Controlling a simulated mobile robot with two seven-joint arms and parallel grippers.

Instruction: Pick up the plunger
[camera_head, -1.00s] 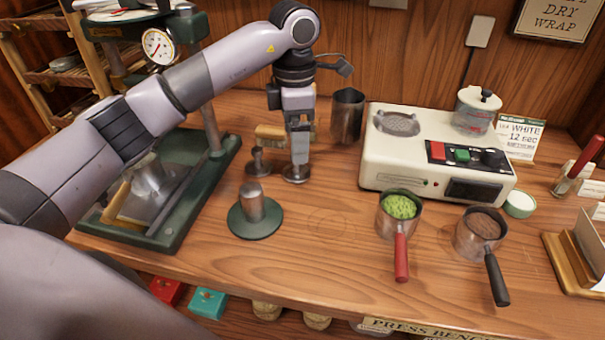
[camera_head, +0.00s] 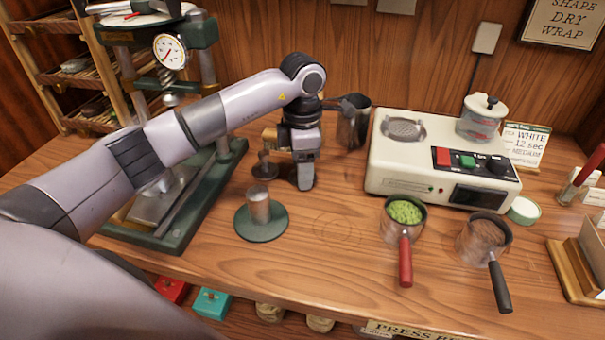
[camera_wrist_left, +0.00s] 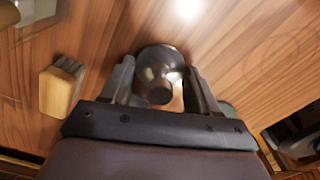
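A metal plunger (camera_wrist_left: 157,68) with a round base and a knob stands between the fingers of my left gripper (camera_wrist_left: 162,85) in the left wrist view. The fingers are spread to either side of it, with small gaps showing. My right gripper is not in view.
A metal cylinder on a green disc (camera_head: 262,232) stands in front. The press with its gauge (camera_head: 169,52) is at left, a metal cup (camera_head: 353,122) behind, a cream machine (camera_head: 400,160) right. Bench front centre is clear.

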